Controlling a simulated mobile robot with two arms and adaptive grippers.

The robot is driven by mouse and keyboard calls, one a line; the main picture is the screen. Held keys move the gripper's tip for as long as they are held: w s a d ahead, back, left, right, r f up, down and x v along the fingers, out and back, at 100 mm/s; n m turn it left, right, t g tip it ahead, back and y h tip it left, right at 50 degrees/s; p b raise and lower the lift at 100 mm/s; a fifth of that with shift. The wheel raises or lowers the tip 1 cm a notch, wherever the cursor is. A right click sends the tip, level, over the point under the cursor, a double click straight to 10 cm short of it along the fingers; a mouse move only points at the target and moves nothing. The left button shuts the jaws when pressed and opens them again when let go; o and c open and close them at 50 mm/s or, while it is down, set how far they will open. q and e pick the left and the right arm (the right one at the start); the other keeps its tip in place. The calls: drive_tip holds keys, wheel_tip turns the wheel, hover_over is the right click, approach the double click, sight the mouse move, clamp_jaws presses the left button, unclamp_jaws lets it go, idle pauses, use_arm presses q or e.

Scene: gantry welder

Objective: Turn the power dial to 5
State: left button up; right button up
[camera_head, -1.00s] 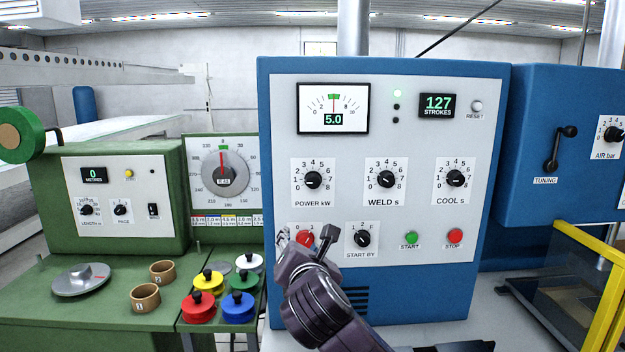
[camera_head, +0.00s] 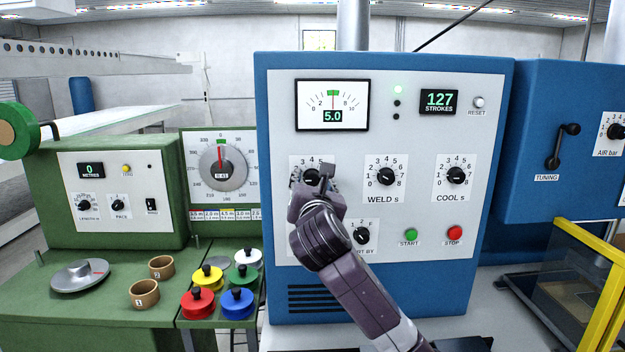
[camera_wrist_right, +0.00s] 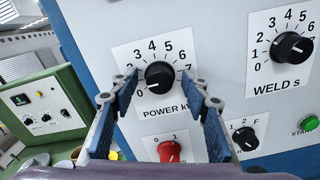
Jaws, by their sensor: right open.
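The black power dial (camera_head: 310,177) is on the blue cabinet's white panel, partly covered by my right gripper (camera_head: 312,186) in the head view. In the right wrist view the dial (camera_wrist_right: 159,77) shows whole, above the label POWER; its white mark seems to point lower left, near 0. My right gripper (camera_wrist_right: 160,82) is open, with one finger on each side of the dial and a gap to it. I cannot tell how far the fingertips are from the panel. My left gripper is not in view.
The weld dial (camera_head: 386,177) and cool dial (camera_head: 456,175) sit to the right. Below are the start-by dial (camera_head: 361,235), green start button (camera_head: 411,235) and red stop button (camera_head: 455,232). A red switch (camera_wrist_right: 170,152) lies just below the power dial. The meter (camera_head: 333,104) reads 5.0.

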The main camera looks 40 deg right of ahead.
drive_tip(key=shift+c, duration=0.2)
drive_tip(key=c, duration=1.1)
